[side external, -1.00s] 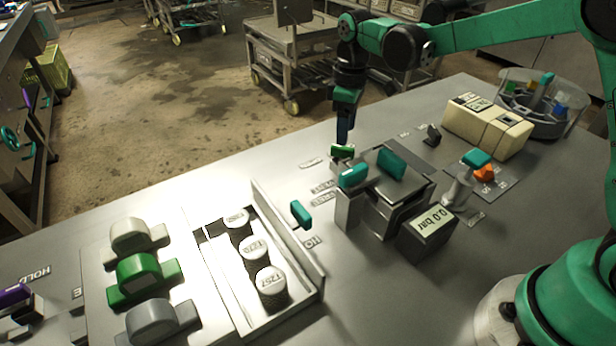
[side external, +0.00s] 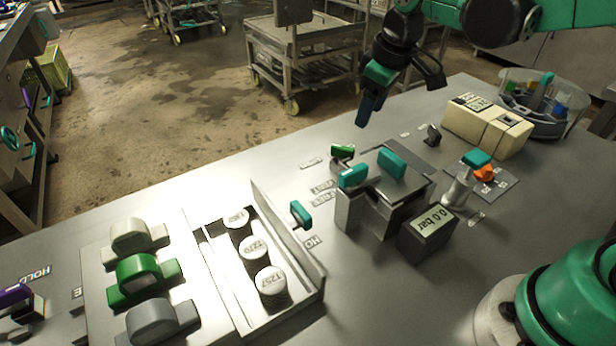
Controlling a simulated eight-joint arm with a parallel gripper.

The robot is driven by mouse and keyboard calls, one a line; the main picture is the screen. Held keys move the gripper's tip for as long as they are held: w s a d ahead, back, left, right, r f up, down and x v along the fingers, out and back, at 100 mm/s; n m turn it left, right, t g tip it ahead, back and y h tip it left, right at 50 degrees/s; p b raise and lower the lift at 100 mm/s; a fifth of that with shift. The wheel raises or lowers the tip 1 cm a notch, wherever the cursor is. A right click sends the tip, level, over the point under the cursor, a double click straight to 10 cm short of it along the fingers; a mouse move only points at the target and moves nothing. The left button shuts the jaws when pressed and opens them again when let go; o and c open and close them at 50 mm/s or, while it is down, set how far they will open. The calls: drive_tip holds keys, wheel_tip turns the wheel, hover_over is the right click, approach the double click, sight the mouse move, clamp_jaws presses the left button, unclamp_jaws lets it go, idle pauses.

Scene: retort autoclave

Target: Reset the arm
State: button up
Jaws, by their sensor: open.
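My gripper (side external: 402,92) hangs above the far edge of the steel table (side external: 150,205), tilted, with its fingers spread apart and nothing between them. One finger is on the left with a teal part, and the other is darker on the right. My arm reaches in from the upper right. The gripper is clear of the small autoclave box (side external: 382,205) with teal handles, which stands below it on the table. A small green-topped part (side external: 342,151) sits on the table behind that box.
A box with a "0.0 bar" display (side external: 428,230) stands beside the autoclave. A tray (side external: 312,272) holds several labelled cans. A cream box (side external: 487,125) and a round clear container (side external: 540,108) stand at the right rear. A trolley (side external: 300,60) stands beyond the table.

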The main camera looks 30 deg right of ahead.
drive_tip(key=s+m+t, duration=0.1)
drive_tip(key=s, duration=0.1)
drive_tip(key=s+m+t, duration=0.1)
drive_tip(key=s, duration=0.2)
drive_tip(key=s+m+t, duration=0.1)
drive_tip(key=s, duration=0.1)
drive_tip(key=shift+s+d+m+t, duration=0.1)
drive_tip(key=shift+s+m+t, duration=0.25)
drive_tip(key=shift+m+t, duration=0.05)
drive_tip(key=shift+s+f+m+t, duration=0.3)
drive_tip(key=shift+s+f, duration=0.05)
drive_tip(key=shift+s, duration=0.05)
